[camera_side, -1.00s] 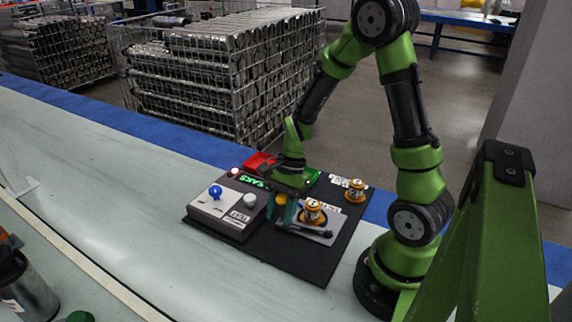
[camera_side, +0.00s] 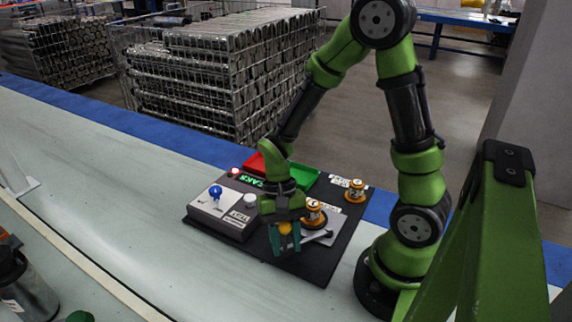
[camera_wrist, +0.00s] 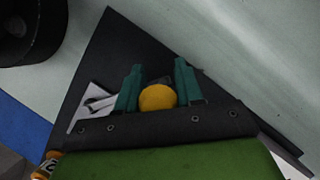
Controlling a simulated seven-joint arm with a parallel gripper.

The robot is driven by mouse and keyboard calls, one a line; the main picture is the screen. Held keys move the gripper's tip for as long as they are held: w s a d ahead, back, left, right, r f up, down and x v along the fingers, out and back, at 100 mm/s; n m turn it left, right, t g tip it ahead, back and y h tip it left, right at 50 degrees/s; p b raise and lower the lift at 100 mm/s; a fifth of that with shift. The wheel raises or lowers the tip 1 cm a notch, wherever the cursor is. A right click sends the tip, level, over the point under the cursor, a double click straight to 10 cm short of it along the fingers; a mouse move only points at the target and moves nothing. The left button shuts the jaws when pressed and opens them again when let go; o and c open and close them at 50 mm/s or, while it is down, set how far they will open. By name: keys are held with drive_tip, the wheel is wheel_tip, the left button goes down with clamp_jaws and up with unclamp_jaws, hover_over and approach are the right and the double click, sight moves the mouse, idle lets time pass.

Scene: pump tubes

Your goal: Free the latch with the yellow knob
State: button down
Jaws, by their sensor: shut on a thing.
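The yellow knob (camera_side: 285,228) sits between the teal fingers of my gripper (camera_side: 284,240), low over the front part of the black mat. In the wrist view, the yellow knob (camera_wrist: 157,97) fills the space between both fingertips (camera_wrist: 158,85), and the gripper is shut on it. A grey plate (camera_side: 330,226) lies just right of the gripper; an orange and white part (camera_side: 313,211) stands on it. A dark bar (camera_side: 317,237) runs from the plate towards the knob. The fingers hide much of the latch, so its joint cannot be made out.
The grey box (camera_side: 228,208) with a blue knob (camera_side: 215,191) and a white button stands left of my gripper. Red and green trays (camera_side: 305,178) lie behind. Another orange part (camera_side: 355,190) stands at the back right. The black mat (camera_side: 310,268) is bare at its front.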

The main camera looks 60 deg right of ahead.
drive_tip(key=shift+s+a+n, duration=0.25)
drive_tip(key=shift+s+n, duration=0.2)
drive_tip(key=shift+n, duration=0.05)
drive_tip(key=c, duration=0.9)
unclamp_jaws()
drive_tip(key=v, duration=1.7)
drive_tip(key=shift+a, duration=0.35)
drive_tip(key=shift+w+h, duration=0.15)
drive_tip(key=shift+h, duration=0.15)
